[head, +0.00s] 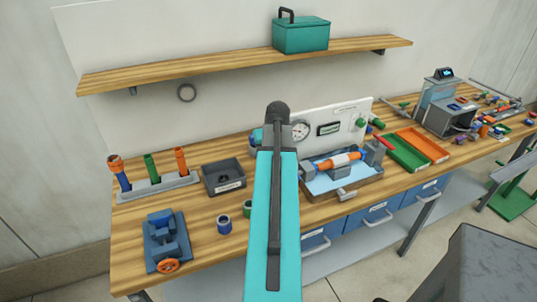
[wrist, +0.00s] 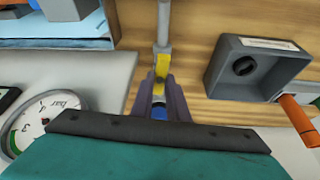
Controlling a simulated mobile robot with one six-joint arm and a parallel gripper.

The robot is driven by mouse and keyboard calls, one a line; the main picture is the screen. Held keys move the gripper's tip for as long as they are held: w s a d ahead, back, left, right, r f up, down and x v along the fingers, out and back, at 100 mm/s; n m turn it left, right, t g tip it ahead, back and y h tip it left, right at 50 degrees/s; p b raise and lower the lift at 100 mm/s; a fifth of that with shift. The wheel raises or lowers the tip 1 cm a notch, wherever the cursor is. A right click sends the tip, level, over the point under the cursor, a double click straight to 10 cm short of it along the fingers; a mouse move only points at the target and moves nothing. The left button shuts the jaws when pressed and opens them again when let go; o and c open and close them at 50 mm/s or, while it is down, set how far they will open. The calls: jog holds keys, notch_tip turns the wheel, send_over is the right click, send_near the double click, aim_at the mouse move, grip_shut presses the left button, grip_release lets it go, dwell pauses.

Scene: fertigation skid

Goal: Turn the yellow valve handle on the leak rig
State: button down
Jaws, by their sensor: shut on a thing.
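In the wrist view, a yellow valve handle (wrist: 162,66) lies between the two dark purple-grey fingers of my gripper (wrist: 160,82). The fingers are shut on it. A pale grey pipe (wrist: 164,22) leads up from the handle, and a small blue part (wrist: 158,112) shows between the finger bases. The leak rig's white panel (head: 347,112) with a round gauge (head: 300,130) stands on the bench in the head view. The gauge also shows in the wrist view (wrist: 42,122). In the head view my teal arm hides the handle and my gripper.
A light blue-lined tray (head: 318,186) with pipe parts is right of my arm. A dark grey bin (head: 209,183) is to the left, beside a rack (head: 160,190) of coloured tools. A blue vise (head: 165,232) stands front left. A shelf (head: 200,69) crosses above.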

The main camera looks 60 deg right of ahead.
jog(key=shift+s+f+n+y, duration=0.1)
jog(key=shift+s+n+y, duration=0.2)
jog(key=shift+n, duration=0.3)
jog(key=c, duration=1.7)
grip_release()
jog(key=shift+w, duration=0.1)
jog(key=shift+r, duration=0.35)
jog(key=shift+s+b+v, duration=0.2)
jog(key=shift+b+v, duration=1.35)
jog(key=shift+v, duration=5.15)
jog(key=shift+f, duration=0.15)
